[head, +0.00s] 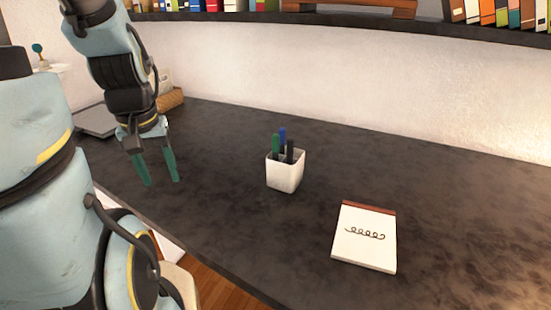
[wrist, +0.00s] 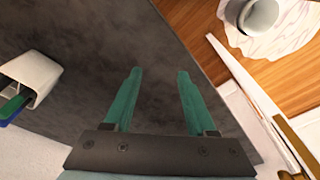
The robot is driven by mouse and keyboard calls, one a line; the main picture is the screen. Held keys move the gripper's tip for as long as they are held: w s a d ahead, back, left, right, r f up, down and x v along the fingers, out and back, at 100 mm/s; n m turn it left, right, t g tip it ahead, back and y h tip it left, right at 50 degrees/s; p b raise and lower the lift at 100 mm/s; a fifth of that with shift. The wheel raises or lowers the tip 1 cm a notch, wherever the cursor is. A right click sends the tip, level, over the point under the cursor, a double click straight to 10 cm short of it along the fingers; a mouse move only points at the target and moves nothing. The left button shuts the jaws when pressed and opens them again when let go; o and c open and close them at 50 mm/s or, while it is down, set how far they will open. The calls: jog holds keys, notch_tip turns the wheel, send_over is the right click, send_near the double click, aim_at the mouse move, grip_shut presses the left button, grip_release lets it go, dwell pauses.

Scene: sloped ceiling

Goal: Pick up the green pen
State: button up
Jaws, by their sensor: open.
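The green pen (head: 275,144) stands upright in a white square cup (head: 285,175) on the dark desk, beside a blue pen (head: 283,136) and a black pen (head: 290,151). In the wrist view the cup (wrist: 36,72) is at the left edge, with the green pen (wrist: 14,108) and part of the blue pen (wrist: 6,122) showing. My gripper (head: 163,184) is open and empty, above the desk to the left of the cup. Its green fingers (wrist: 160,72) point down and are apart in the wrist view. The pens' lower parts are hidden inside the cup.
A notepad (head: 364,238) lies on the desk right of the cup. A laptop-like grey object (head: 97,120) and a woven basket (head: 170,99) are at the far left. A shelf of books (head: 490,14) runs above the wall. The desk (head: 225,140) between gripper and cup is clear.

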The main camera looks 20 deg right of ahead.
jog(key=shift+c, duration=0.8)
jog(key=w+d+r+m, duration=0.1)
jog(key=w+d, duration=0.1)
jog(key=d, duration=0.1)
jog(key=w+d+r+m, duration=0.1)
jog(key=w+d, duration=0.1)
jog(key=d, duration=0.2)
jog(key=w+d+r+m+g, duration=0.1)
jog(key=w+d+m, duration=0.1)
jog(key=d, duration=0.2)
jog(key=shift+w+r+p, duration=0.25)
jog(key=shift+r+p, duration=0.05)
jog(key=shift+p, duration=0.05)
jog(key=shift+c, duration=1.3)
notch_tip(320, 180, up, 5)
jog(key=m, duration=0.5)
send_over(276, 150)
jog(key=w, duration=0.1)
jog(key=shift+w+f+g+p, duration=0.15)
jog(key=shift+f+g+p, duration=0.05)
jog(key=shift+g+p, duration=0.1)
jog(key=shift+d+m, duration=0.25)
jog(key=shift+m, duration=0.05)
notch_tip(276, 150, down, 11)
jog(key=shift+a+r+p, duration=0.1)
jog(key=shift+r+p, duration=0.1)
jog(key=shift+p, duration=1.05)
